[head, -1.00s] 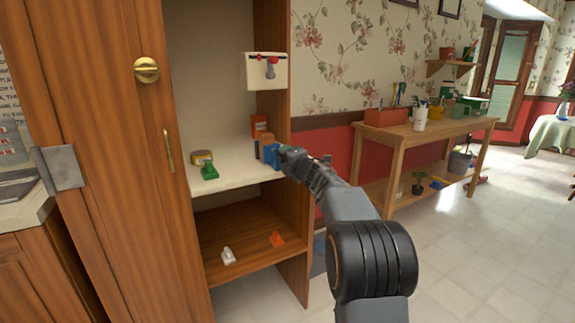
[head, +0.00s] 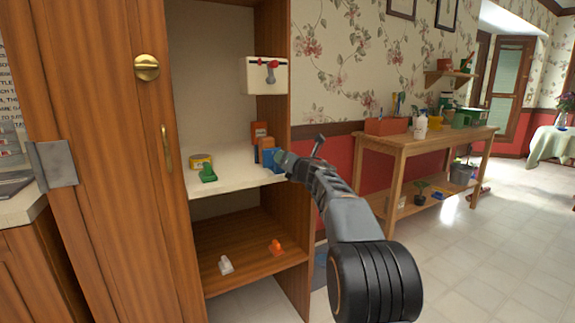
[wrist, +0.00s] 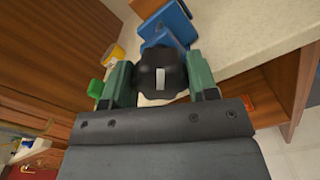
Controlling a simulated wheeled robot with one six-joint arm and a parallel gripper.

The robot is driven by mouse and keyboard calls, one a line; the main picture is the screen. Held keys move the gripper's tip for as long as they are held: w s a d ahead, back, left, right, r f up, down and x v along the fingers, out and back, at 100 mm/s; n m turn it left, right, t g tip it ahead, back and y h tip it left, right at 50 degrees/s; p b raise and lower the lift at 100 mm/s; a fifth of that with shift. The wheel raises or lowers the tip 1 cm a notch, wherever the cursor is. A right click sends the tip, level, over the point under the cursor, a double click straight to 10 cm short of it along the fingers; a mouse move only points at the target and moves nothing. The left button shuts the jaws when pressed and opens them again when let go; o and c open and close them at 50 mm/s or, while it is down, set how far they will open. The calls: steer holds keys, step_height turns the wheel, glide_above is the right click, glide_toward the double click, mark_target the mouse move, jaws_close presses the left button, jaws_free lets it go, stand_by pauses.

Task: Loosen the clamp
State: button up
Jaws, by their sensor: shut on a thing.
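A blue clamp (head: 271,157) sits at the front right edge of the cream shelf (head: 235,170) inside the wooden cabinet. It also shows at the top of the wrist view (wrist: 170,24), with a black knob (wrist: 160,62) carrying a white mark on the side facing me. My gripper (head: 283,163) reaches the clamp from the right. In the wrist view its two green fingers (wrist: 159,80) lie on both sides of the black knob and are shut on it. I cannot see how the clamp's jaws stand.
A yellow tin (head: 200,161) and a green object (head: 208,175) stand left on the shelf. An orange box (head: 259,131) is behind the clamp. A white box (head: 254,76) hangs above. The cabinet's right side panel (head: 298,262) is close to my arm. A wooden workbench (head: 440,137) stands right.

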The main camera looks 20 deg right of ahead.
steer(key=shift+n, duration=0.5)
steer(key=shift+f, duration=0.1)
steer(key=o, duration=0.9)
steer(key=s, duration=0.4)
steer(key=s+d, duration=0.1)
steer(key=s, duration=0.8)
steer(key=shift+s+d, duration=0.25)
steer(key=shift+s, duration=0.15)
